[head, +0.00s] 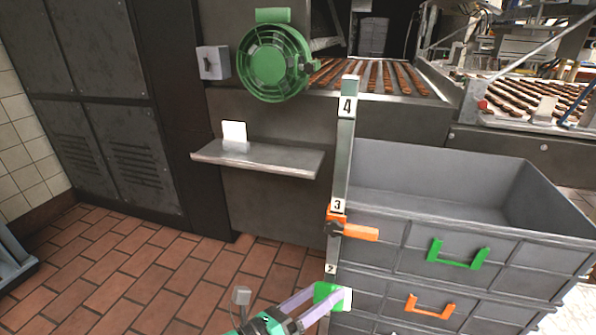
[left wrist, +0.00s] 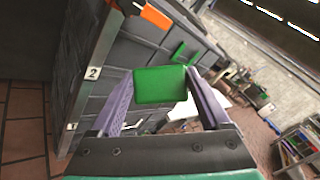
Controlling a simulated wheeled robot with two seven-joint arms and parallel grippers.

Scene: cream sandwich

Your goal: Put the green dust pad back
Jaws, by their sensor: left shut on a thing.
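The green dust pad (head: 325,292) is a small green block in the head view, low in front of the numbered post, with a white patch at its right side. My left gripper (head: 318,302) comes in from the bottom and is shut on the pad with its purple fingers. In the left wrist view the pad (left wrist: 160,85) sits between the two fingertips of the left gripper (left wrist: 163,88). The pad overlaps the post near the number 2 in the head view; I cannot tell whether they touch. My right gripper is not in view.
The numbered post (head: 341,150) carries an orange lever (head: 360,232). Stacked grey crates (head: 400,240) with green and orange handles stand right of it. A grey shelf (head: 280,158) with a white card (head: 235,132) is below a green fan (head: 272,62).

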